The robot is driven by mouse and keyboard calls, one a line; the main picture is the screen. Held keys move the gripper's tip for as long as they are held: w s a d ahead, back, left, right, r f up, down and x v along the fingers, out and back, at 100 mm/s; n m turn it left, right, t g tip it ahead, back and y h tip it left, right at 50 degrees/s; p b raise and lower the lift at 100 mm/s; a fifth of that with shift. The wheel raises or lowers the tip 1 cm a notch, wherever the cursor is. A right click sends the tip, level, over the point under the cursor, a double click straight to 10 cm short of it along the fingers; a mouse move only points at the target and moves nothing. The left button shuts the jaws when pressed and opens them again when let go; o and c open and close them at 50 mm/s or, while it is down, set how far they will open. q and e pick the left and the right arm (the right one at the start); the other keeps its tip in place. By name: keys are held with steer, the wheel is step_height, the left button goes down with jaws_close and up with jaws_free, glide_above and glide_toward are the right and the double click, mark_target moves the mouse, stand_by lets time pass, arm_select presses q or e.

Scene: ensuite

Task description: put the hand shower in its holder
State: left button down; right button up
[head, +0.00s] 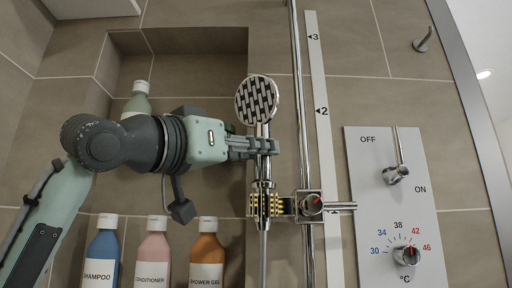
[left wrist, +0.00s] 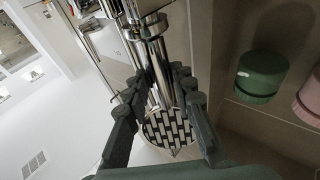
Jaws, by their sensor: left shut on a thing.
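The hand shower (head: 257,100) is chrome with a round, dark-and-light patterned face. It stands upright, head up, and its head also shows in the left wrist view (left wrist: 170,128). My left gripper (head: 270,147) is shut on its handle just below the head; the fingers lie on both sides of the handle in the left wrist view (left wrist: 160,88). The holder (head: 266,205), with yellowish ribbed sides, is directly below the gripper, in line with the handle. The handle's lower end meets the holder; I cannot tell how deep it sits. The hose (head: 263,250) hangs below. My right gripper is not in view.
The holder joins a slider (head: 311,204) on the vertical rail (head: 300,100), beside a numbered strip (head: 321,110). A control panel (head: 370,215) with two knobs is at right. Shampoo (head: 101,250), conditioner (head: 153,250) and shower gel (head: 207,252) bottles stand below my arm; a green bottle (head: 138,101) is in the niche.

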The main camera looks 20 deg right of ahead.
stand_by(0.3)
arm_select(q)
steer(key=c, duration=1.2)
jaws_free()
steer(key=shift+f, duration=0.1)
steer(key=v, duration=1.2)
